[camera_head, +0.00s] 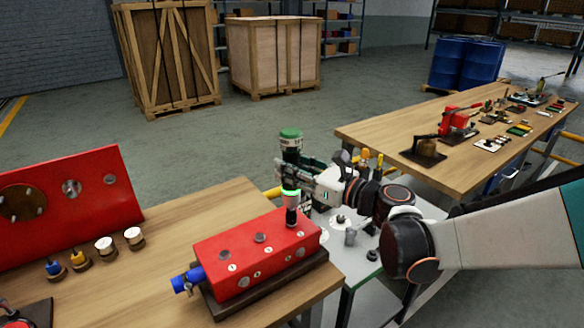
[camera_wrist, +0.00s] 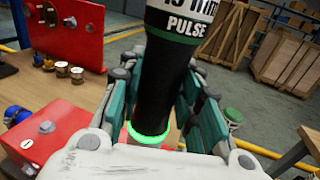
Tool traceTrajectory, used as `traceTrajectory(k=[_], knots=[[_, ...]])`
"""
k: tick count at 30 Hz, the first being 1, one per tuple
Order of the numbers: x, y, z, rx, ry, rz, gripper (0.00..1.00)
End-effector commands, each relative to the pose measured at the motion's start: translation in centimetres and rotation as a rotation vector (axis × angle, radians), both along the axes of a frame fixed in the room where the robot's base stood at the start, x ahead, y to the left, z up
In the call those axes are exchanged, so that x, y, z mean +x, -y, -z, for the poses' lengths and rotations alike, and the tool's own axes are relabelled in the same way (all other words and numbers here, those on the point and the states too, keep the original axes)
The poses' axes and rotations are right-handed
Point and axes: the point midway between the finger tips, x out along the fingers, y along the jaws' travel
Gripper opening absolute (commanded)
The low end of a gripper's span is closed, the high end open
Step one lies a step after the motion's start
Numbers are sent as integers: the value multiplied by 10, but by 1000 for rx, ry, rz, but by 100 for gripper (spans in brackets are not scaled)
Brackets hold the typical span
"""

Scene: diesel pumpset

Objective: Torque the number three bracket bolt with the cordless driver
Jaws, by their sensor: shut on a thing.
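My gripper (camera_head: 291,178) is shut around the cordless driver (camera_head: 290,142), which stands upright with a green cap, dark body and glowing green ring. In the wrist view, the driver (camera_wrist: 167,85) shows the word PULSE between teal finger pads (camera_wrist: 199,110). Its lower end is over the right end of the red block (camera_head: 262,258); I cannot tell whether it touches a bolt. Grey bolt heads (camera_head: 259,237) show along the block's top, and the one under the driver is hidden. The block also shows in the wrist view (camera_wrist: 62,138), with one bolt head (camera_wrist: 46,127).
A red upright plate (camera_head: 100,168) stands at the left of the wooden bench (camera_head: 165,275), with several small capped fittings (camera_head: 104,247) before it. A blue fitting (camera_head: 187,280) sticks out of the block's left end. A second bench (camera_head: 375,132) with tools stands at the right.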

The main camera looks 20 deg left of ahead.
Motion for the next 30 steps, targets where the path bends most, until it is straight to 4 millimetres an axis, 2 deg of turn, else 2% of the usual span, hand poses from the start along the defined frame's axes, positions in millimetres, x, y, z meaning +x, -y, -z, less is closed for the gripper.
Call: traceTrajectory(k=[30], knots=[[0,0,6,0,0,0,0]])
